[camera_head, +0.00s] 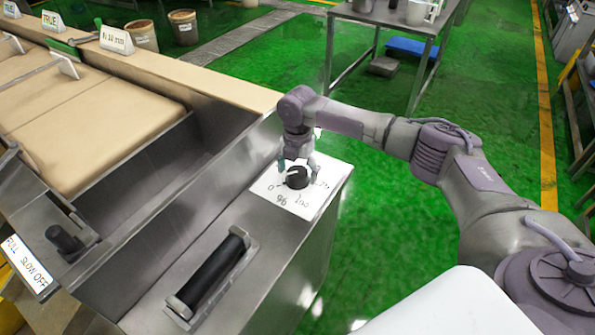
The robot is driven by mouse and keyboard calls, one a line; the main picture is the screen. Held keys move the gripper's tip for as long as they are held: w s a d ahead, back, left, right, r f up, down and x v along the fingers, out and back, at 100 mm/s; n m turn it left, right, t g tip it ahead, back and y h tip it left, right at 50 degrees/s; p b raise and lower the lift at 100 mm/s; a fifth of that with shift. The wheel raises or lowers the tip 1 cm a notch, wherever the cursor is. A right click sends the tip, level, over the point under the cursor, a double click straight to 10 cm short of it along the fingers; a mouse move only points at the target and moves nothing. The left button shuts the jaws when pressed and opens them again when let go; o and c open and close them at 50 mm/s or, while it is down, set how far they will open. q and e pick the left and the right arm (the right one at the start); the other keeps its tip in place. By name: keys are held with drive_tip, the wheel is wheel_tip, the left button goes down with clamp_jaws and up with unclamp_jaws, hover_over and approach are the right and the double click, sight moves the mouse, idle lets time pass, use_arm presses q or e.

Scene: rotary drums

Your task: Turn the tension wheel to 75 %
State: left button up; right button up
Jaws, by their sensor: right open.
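The tension wheel appears to be the black round knob (297,179) on a white scale plate (278,195) on top of the steel housing. The plate carries the marks 0, 75, 100 and what looks like a % sign. A light pointer line shows on the knob's top, but it is too small to read exactly. My right gripper (297,166) reaches down over the knob from above. Its fingers are open, one on each side of the knob; whether they touch it I cannot tell. My left gripper is out of view.
A black roller handle (212,270) sits in a bracket nearer the front. A second black knob (64,239) with a FULL SLOW OFF label (27,268) is at the left. A steel table (392,20) stands behind. Green floor lies open right of the housing.

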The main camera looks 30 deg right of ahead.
drive_tip(key=shift+f, duration=0.35)
